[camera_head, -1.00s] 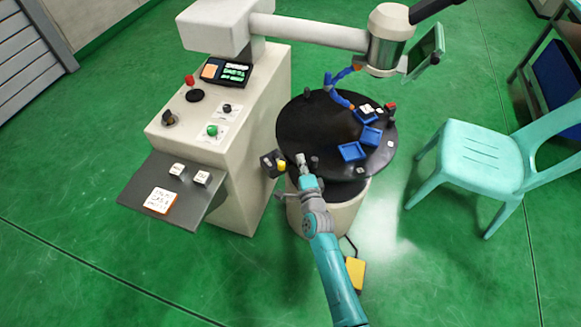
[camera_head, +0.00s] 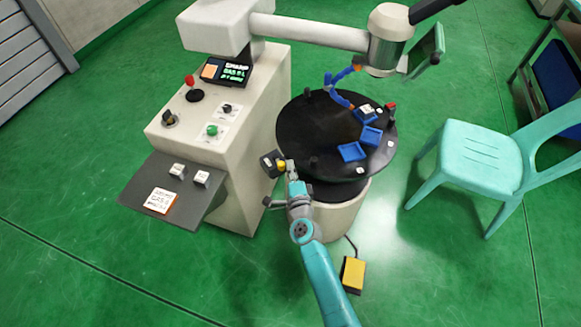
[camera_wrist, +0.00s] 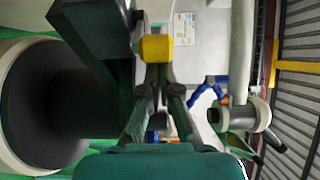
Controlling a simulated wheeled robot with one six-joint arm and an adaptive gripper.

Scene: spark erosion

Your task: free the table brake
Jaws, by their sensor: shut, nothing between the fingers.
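The round black table (camera_head: 315,125) stands on a pale round pedestal (camera_head: 340,215). A small black box (camera_head: 268,162) with a yellow knob sits at the table's left edge, beside the white cabinet; I take it for the table brake, though no label is readable. In the wrist view the yellow knob (camera_wrist: 156,47) is straight ahead of my fingertips, with the black box (camera_wrist: 92,25) at upper left. My gripper (camera_wrist: 157,78) is shut and empty, its tips just at the knob; whether they touch is unclear. In the head view my gripper (camera_head: 291,168) is right beside the box.
Blue trays (camera_head: 352,152) and small posts stand on the table. A white cabinet (camera_head: 245,190) with a control panel and grey shelf (camera_head: 170,200) is close on the left. A yellow foot pedal (camera_head: 352,272) lies on the floor. A mint chair (camera_head: 485,160) stands right.

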